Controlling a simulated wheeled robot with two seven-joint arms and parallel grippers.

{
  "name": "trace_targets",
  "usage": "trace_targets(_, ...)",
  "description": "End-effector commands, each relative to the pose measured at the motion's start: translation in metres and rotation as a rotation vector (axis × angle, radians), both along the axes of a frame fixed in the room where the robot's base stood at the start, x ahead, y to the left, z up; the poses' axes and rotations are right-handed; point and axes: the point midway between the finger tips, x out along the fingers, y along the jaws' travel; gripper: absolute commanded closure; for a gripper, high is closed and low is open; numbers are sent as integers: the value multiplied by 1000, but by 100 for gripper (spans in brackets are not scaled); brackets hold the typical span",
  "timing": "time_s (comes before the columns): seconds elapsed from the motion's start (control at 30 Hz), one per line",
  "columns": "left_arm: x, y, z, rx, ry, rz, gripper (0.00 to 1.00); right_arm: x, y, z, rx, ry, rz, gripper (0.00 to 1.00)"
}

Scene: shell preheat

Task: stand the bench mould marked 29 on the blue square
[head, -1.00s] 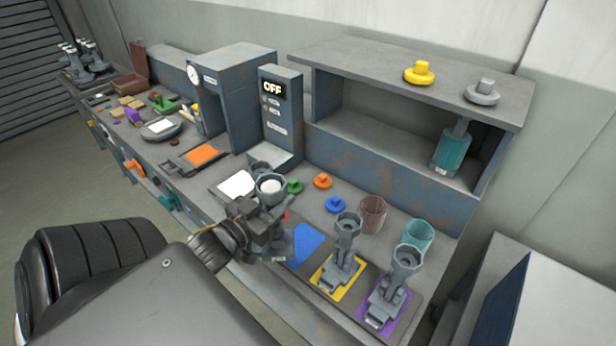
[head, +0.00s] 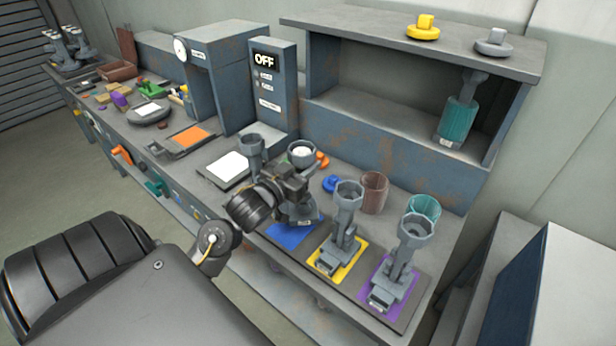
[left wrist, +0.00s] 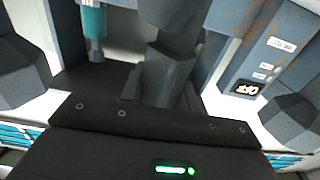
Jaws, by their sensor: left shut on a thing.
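My left gripper (head: 293,186) is shut on a grey bench mould with a round cup (head: 302,153) at its top, white inside. The mould is upright, its foot at the far part of the blue square (head: 287,238); I cannot tell whether it touches. The arm and gripper hide part of the mould, and its number cannot be read. In the left wrist view the mould's grey stem (left wrist: 167,75) stands between the fingers. Similar grey moulds stand on the yellow square (head: 346,222) and the purple square (head: 405,258). My right gripper is not in view.
Behind the held mould stand another grey cup piece (head: 250,150), an orange knobbed piece (head: 322,160) and a blue one (head: 331,184). A brown cup (head: 374,192) and a teal cup (head: 424,207) stand right. The OFF machine (head: 270,90) and shelf (head: 400,60) rise behind.

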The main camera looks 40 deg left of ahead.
Motion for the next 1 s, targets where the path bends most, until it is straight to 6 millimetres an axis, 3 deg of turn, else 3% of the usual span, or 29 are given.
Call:
trace_targets(0.2, 4, 0, -3, -1, -5, -1, 100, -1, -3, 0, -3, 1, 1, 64)
trace_targets(0.5, 7, 0, -36, -1, -3, 0, 100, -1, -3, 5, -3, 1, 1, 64)
trace_targets(0.9, 7, 0, -41, 0, -4, 0, 100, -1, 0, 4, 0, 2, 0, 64)
trace_targets(0.93, 7, 0, -42, 0, -1, 0, 66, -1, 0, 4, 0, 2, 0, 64)
trace_targets(1.0, 7, 0, -42, 0, -1, 0, 57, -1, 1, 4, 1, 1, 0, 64)
